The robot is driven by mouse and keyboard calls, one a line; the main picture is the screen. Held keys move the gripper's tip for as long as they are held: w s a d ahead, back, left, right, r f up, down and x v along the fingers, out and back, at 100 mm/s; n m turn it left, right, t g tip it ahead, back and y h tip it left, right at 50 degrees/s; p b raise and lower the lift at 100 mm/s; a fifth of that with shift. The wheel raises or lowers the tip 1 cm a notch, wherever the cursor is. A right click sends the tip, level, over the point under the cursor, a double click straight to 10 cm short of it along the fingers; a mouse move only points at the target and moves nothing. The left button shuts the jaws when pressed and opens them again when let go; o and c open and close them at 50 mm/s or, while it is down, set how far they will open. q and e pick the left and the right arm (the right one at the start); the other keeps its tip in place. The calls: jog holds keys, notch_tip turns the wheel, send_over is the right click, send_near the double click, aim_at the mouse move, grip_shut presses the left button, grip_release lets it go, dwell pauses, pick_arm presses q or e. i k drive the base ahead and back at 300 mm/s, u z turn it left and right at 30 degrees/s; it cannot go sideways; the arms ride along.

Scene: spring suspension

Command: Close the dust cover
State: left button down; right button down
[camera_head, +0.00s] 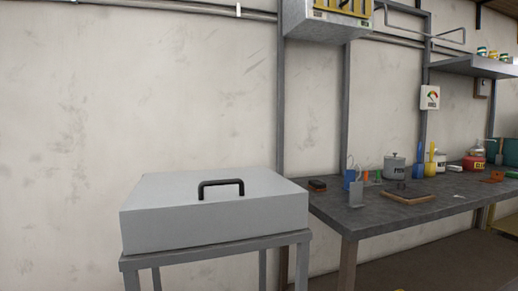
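A grey box-shaped dust cover (160,222) with a black handle (221,186) on its sloping top rests on a grey metal stand (240,246) at the lower middle of the head view. Its front and top faces look whole, and its lower edge sits at the stand's top. No opening shows from here, and whatever is under the cover is hidden. Neither of my grippers is in view.
A dark workbench (400,214) stands close to the right of the stand, with several tools, a grey pot (395,166) and a wooden board (408,197). A grey wall cabinet (325,22) hangs above. The wall left of the stand is bare.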

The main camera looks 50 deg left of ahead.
aim_at(165, 212)
jog(key=z, duration=0.05)
jog(key=k, duration=0.75)
jog(key=u, duration=1.25)
jog(key=i, duration=0.5)
jog(key=u, duration=0.05)
